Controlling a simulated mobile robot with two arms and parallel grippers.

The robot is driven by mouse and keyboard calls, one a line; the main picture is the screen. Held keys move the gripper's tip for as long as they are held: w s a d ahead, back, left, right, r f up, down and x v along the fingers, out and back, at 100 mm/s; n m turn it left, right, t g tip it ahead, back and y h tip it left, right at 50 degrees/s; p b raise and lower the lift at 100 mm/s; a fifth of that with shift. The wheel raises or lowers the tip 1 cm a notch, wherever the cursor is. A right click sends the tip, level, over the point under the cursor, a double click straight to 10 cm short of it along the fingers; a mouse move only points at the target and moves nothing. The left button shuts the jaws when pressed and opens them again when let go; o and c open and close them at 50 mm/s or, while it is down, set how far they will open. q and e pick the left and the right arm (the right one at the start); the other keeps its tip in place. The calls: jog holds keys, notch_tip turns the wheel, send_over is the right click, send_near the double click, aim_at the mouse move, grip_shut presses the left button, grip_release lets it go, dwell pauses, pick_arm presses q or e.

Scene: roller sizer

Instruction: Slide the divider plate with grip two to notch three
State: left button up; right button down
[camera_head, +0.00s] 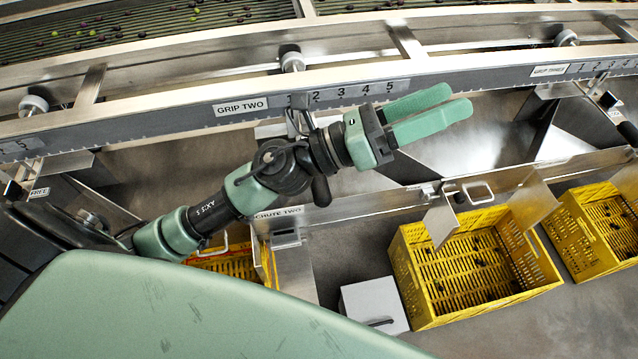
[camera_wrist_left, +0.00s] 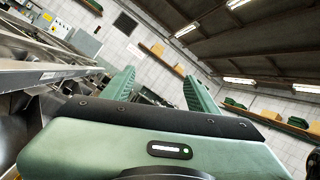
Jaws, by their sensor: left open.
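My left gripper (camera_head: 460,99) is open and empty, pointing right, below and beyond the 5. In the left wrist view its two fingers (camera_wrist_left: 158,80) are apart with nothing between them. My right gripper is not in view.
A GRIP THREE label (camera_head: 549,71) is farther right on the rail. Yellow crates (camera_head: 415,290) stand below, with a grey box (camera_head: 374,305) beside one. A metal ledge (camera_head: 370,203) with upright plates runs above the crates. Olives lie on the rollers (camera_head: 150,30) at the top.

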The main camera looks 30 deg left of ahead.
pick_arm(q)
jog(key=s+d+f+m+g, duration=0.4)
jog(key=f+m+g, duration=0.2)
jog(key=m+g, duration=0.45)
jog(key=m+g+y, duration=0.2)
jog(key=m+y, duration=1.1)
jog(key=y, duration=0.3)
send_over(319, 185)
jog(key=a, duration=0.1)
jog(key=shift+t, duration=0.25)
jog(key=f, duration=1.2)
jog(key=s+f, duration=0.1)
jog(key=f, duration=0.5)
jog(key=shift+f, duration=0.1)
jog(key=shift+w+a+f+y, duration=0.1)
jog(key=shift+a+f+y, duration=0.05)
jog(key=shift+f+y, duration=0.15)
jog(key=f, duration=0.2)
jog(key=d+f+p, duration=0.1)
jog(key=f, duration=0.1)
jog(key=f+p, duration=0.1)
jog(key=f, duration=0.2)
jog(key=shift+w+d, duration=0.15)
jog(key=shift+w, duration=0.25)
jog(key=shift+c, duration=0.3)
grip_shut()
